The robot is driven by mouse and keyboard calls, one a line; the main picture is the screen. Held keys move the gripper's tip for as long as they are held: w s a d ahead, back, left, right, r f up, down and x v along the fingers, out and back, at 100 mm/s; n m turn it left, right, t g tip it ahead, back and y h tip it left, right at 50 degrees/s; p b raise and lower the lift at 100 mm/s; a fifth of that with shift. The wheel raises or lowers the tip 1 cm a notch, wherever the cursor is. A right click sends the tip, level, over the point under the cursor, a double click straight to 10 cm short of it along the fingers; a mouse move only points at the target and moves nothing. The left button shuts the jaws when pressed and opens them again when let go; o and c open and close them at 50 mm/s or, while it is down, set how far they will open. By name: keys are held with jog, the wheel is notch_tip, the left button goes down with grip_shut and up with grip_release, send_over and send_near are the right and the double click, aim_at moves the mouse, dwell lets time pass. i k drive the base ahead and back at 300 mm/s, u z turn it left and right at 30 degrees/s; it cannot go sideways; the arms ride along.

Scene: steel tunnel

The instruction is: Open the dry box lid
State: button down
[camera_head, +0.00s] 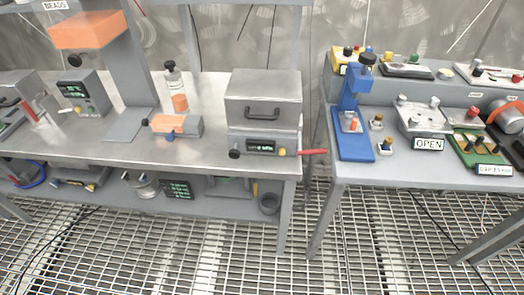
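A grey metal box (263,93), which looks like the dry box, stands at the right end of the left bench. Its top lies flat and it looks closed. A dark handle (263,112) is on its front face. Below the handle is a base with a small green-lit display (262,147) and a dark knob (235,153) at its left. A red bar (313,152) sticks out to the right of the base. The inside of the box is hidden. My gripper is not in view.
A blue press-like device (354,120) and an OPEN sign (428,144) are on the right table. A narrow gap separates the tables. The grated floor (190,255) in front looks clear.

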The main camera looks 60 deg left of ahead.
aim_at(262, 99)
jog(key=u, duration=1.6)
